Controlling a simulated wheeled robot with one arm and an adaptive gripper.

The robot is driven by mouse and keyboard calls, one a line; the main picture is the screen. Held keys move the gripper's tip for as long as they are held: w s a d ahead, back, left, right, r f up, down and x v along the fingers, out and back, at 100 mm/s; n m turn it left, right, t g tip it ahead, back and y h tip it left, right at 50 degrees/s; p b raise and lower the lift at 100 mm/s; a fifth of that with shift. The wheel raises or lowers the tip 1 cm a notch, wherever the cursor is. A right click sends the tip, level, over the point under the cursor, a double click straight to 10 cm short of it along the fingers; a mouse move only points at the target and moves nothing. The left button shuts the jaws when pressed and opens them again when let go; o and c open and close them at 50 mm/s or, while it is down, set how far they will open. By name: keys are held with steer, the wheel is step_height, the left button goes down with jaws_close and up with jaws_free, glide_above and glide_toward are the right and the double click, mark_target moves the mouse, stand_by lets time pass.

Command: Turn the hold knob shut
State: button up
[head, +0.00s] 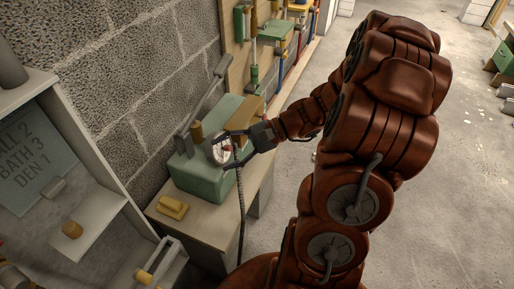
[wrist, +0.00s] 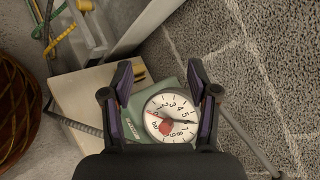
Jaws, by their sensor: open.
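A green box (head: 203,178) stands on a bench against the block wall. It bears a round white dial (head: 218,152) with black numbers; in the wrist view the dial (wrist: 172,105) has a dark pointer and a small red round part (wrist: 165,127) near its middle. I cannot tell whether this red part is the hold knob; no readable label marks it. My gripper (head: 232,148) is at the dial in the head view. In the wrist view my gripper (wrist: 161,78) is open, its fingers on either side of the dial, with nothing gripped. Contact is unclear.
A yellow block (head: 172,207) lies on the bench (head: 215,213). A brass-coloured cylinder (head: 196,131) and grey levers rise by the box. A dark hose (head: 239,195) hangs in front. A shelf (head: 95,210) stands left; open floor (head: 285,205) lies right.

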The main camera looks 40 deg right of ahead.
steer(key=w+d+f+m+t+h+b, duration=0.2)
steer(key=d+f+m+t+b, duration=0.3)
steer(key=d, duration=0.5)
steer(key=w+d+f+m+t+h+b, duration=0.1)
steer(key=d+f+m+t+h+b, duration=0.25)
steer(key=d+f, duration=0.5)
steer(key=w+a+r+t+y, duration=0.1)
steer(key=w+a, duration=0.1)
steer(key=w, duration=0.5)
steer(key=shift+r+t, duration=0.2)
steer(key=shift+t, duration=0.15)
steer(key=shift+m, duration=0.25)
jaws_close()
